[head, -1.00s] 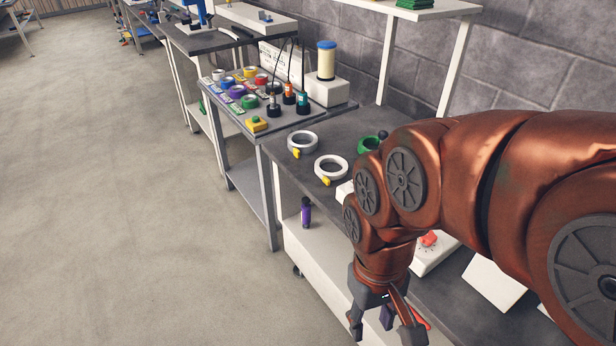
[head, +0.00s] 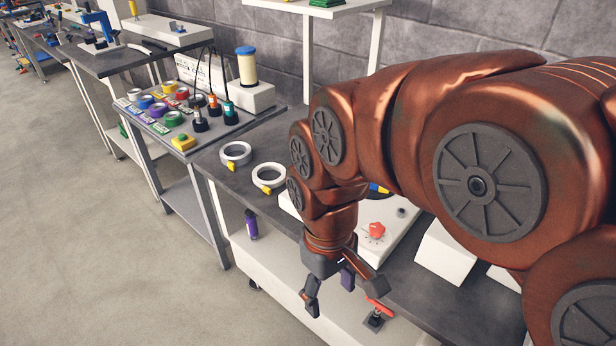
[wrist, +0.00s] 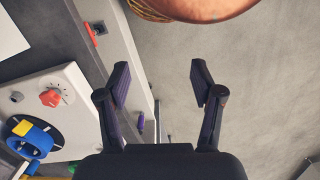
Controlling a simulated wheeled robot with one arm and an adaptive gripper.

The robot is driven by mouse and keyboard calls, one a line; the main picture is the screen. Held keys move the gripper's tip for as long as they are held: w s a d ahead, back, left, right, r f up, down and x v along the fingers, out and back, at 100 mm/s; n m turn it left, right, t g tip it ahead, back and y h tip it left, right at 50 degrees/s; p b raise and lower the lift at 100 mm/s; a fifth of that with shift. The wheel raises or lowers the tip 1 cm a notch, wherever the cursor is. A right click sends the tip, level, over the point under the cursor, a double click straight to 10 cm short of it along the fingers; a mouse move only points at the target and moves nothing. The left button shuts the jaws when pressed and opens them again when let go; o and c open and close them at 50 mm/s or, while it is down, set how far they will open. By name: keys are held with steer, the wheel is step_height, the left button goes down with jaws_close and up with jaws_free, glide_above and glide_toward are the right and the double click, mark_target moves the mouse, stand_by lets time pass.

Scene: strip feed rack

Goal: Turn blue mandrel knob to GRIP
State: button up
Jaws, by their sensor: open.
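A red knob (head: 376,230) with marks around it sits on a white panel (head: 398,213) on the bench, right of my wrist. In the wrist view the same red knob (wrist: 52,97) is at the left, near a blue reel (wrist: 35,137) with a yellow piece. In the head view only a bit of blue and yellow (head: 379,188) shows past my arm. The knob's labels are too small to read. My gripper (head: 338,290) hangs in front of the bench, below the knob's level in the picture. Its two fingers (wrist: 160,82) are open and empty, apart from the knob.
Two white rings (head: 268,178) with yellow tabs lie on the bench. A side table (head: 210,140) holds coloured rolls. The floor (head: 90,220) at left is clear.

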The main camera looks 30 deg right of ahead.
steer(key=w+d+n, duration=0.4)
steer(key=w+n, duration=0.2)
steer(key=w, duration=0.5)
steer(key=w+d+n+t+b, duration=0.1)
steer(key=w+d+n, duration=0.2)
steer(key=w+n, duration=0.4)
steer(key=w+d+f+n+b, duration=0.1)
steer(key=w+d+n, duration=0.3)
steer(key=w, duration=1.3)
steer(key=shift+w+d+n+t, duration=0.1)
steer(key=shift+d+n+t, duration=0.1)
steer(key=shift+n, duration=0.5)
steer(key=shift+w+d+n+t, duration=0.1)
steer(key=shift+d+n, duration=0.05)
steer(key=shift+n, duration=0.55)
steer(key=shift+w+d+f, duration=0.2)
steer(key=shift+w, duration=0.1)
steer(key=shift+f+p, duration=0.9)
steer(key=shift+f, duration=2.85)
steer(key=c, duration=1.1)
